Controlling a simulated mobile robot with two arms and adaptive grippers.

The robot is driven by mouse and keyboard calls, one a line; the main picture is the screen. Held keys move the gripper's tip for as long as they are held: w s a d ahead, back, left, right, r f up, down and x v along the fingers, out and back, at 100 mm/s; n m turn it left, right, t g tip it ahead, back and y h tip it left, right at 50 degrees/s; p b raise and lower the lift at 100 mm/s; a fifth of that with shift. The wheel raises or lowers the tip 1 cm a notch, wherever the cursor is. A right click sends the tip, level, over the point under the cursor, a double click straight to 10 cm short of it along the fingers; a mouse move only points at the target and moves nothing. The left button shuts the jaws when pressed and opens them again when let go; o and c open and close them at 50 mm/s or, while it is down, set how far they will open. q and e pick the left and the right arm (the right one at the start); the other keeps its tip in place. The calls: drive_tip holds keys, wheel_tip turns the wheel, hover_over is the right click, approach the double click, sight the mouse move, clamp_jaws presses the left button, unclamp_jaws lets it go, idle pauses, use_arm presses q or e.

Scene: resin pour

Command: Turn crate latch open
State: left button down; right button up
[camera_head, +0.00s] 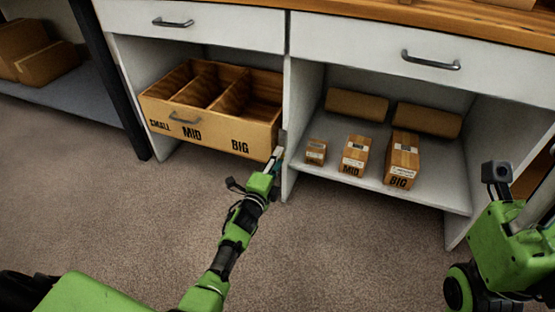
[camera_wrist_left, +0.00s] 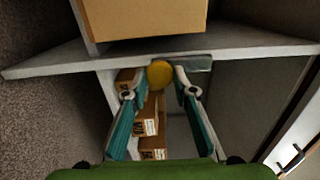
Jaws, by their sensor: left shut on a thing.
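The wooden crate (camera_head: 215,127), with three compartments marked SMALL, MID and BIG, sits in the left cabinet bay. The latch shows in the left wrist view as a round yellow knob (camera_wrist_left: 160,74) near a grey plate at the edge of the white panel, close to the crate (camera_wrist_left: 145,18). My left gripper (camera_head: 276,155) is at the crate's right front corner, by the cabinet divider. In the left wrist view its teal fingers (camera_wrist_left: 153,84) are on either side of the knob, shut on it. In the head view the latch is hidden behind the gripper. My right arm shows at the right; its fingers are unclear.
Small, MID and BIG boxes (camera_head: 316,152) (camera_head: 355,155) (camera_head: 401,163) stand on the right bay's shelf, with two brown packages (camera_head: 357,105) (camera_head: 427,119) behind. The white divider (camera_head: 290,185) is beside my left gripper. Carpet (camera_head: 340,250) in front is clear between my arms.

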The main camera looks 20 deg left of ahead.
use_arm(q)
drive_tip(key=c, duration=1.7)
unclamp_jaws()
drive_tip(key=shift+f, duration=0.1)
drive_tip(key=shift+s, duration=0.1)
drive_tip(key=s, duration=1.2)
drive_tip(key=shift+a, duration=0.1)
